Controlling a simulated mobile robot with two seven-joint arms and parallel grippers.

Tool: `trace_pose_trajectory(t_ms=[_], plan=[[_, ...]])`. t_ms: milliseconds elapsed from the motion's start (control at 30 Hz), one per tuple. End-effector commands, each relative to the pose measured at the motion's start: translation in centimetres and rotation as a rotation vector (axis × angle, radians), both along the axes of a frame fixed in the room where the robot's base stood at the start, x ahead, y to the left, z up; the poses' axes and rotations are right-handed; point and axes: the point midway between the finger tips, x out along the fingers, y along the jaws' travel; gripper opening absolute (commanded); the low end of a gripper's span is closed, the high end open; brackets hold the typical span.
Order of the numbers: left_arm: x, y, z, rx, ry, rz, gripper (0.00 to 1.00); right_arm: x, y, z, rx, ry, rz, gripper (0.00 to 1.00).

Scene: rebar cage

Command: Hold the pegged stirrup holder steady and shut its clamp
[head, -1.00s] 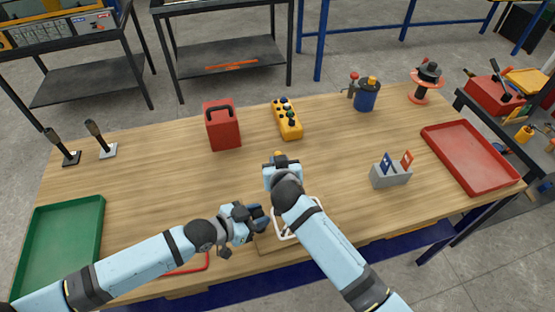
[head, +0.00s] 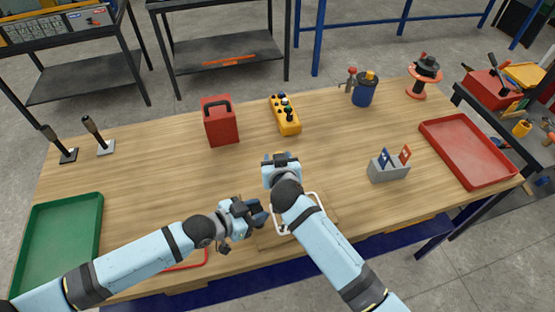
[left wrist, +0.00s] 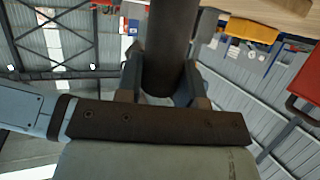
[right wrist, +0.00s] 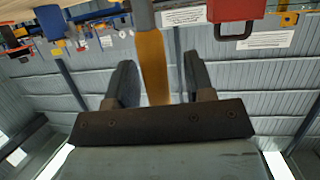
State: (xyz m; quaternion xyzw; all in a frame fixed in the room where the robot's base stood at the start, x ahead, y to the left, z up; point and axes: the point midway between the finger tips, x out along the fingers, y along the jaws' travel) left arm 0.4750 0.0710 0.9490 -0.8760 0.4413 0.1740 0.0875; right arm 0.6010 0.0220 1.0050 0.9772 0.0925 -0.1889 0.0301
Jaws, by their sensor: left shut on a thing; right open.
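The stirrup holder is mostly hidden under my arms in the head view; part of a white bent stirrup (head: 313,204) shows at the table's front, beside my right forearm. My left gripper (head: 262,214) is shut on a dark thick round post (left wrist: 170,45), which stands between its fingers in the left wrist view. My right gripper (head: 281,158) is open. In the right wrist view a yellow-orange handle (right wrist: 153,65) with a grey part above it lies between its spread fingers, with gaps on both sides. The clamp's jaw is hidden, so its state cannot be seen.
A red can (head: 220,122), a yellow button box (head: 286,120) and a grey holder with small flags (head: 388,171) stand behind and to the right. A green tray (head: 38,240) is at left, a red tray (head: 470,170) at right. The table's middle-left is clear.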

Motion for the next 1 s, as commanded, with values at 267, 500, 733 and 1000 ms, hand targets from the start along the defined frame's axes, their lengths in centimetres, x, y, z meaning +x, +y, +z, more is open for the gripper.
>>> trace_pose_trajectory(t_ms=[267, 500, 733, 1000], plan=[[0.0, 0.0, 0.1, -0.001, 0.000, 0.000, 0.00, 0.0, 0.1, 3.2, 0.005, -0.003, 0.000, 0.48], [0.0, 0.0, 0.0, -0.001, 0.000, 0.000, 0.00, 0.0, 0.1, 7.8, 0.004, -0.002, 0.000, 0.48], [0.0, 0.0, 0.0, -0.001, -0.001, 0.000, 0.00, 0.0, 0.0, 9.8, 0.001, 0.001, 0.000, 0.48], [0.0, 0.0, 0.1, 0.000, 0.000, 0.001, 0.00, 0.0, 0.0, 10.0, 0.000, 0.001, 0.000, 0.48]])
